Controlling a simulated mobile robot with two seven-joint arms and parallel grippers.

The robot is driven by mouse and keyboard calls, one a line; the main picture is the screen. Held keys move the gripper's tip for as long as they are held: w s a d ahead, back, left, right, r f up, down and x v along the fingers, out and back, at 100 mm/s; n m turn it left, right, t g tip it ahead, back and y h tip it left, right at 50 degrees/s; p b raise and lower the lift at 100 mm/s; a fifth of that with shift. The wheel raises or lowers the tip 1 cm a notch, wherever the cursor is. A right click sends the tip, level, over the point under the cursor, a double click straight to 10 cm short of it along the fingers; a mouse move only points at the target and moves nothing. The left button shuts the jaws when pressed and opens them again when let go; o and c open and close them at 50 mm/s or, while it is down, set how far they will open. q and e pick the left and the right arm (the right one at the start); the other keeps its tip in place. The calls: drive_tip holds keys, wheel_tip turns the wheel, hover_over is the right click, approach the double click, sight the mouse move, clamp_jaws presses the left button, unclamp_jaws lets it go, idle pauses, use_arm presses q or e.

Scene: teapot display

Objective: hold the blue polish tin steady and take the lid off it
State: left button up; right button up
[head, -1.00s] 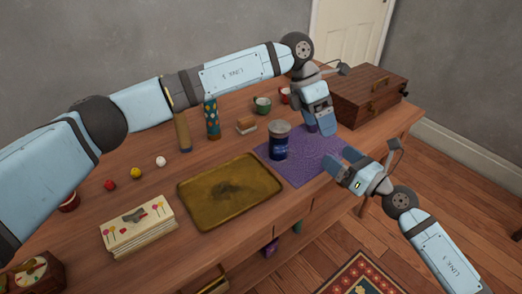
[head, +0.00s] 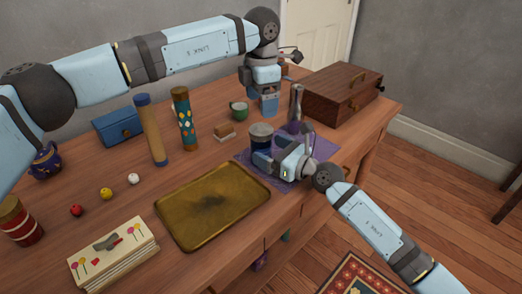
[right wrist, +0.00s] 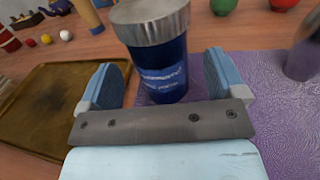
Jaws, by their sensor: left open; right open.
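The blue polish tin (head: 262,142) stands upright on the purple mat (head: 322,148), its grey metal lid (head: 261,129) on top. My right gripper (head: 270,160) is open at the tin's near side and hides its lower part. In the right wrist view the tin (right wrist: 163,75) shows between the two spread fingers (right wrist: 162,80), with a gap on each side; I cannot tell how far it reaches in between them. My left gripper (head: 269,106) is open and empty, pointing down behind the tin, apart from it.
A silver and purple bottle (head: 296,103) stands right of the tin, near a wooden case (head: 343,93). A brass tray (head: 213,205) lies left of the mat. Two tall tubes (head: 150,130) (head: 184,118) stand farther left.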

sight(261, 129)
drive_tip(key=shift+x, duration=1.9)
clamp_jaws()
use_arm(q)
drive_tip(key=m, duration=1)
drive_tip(key=shift+m, duration=0.3)
drive_tip(key=m, duration=1.1)
drive_tip(key=shift+m, duration=0.3)
drive_tip(key=shift+f, duration=4.05)
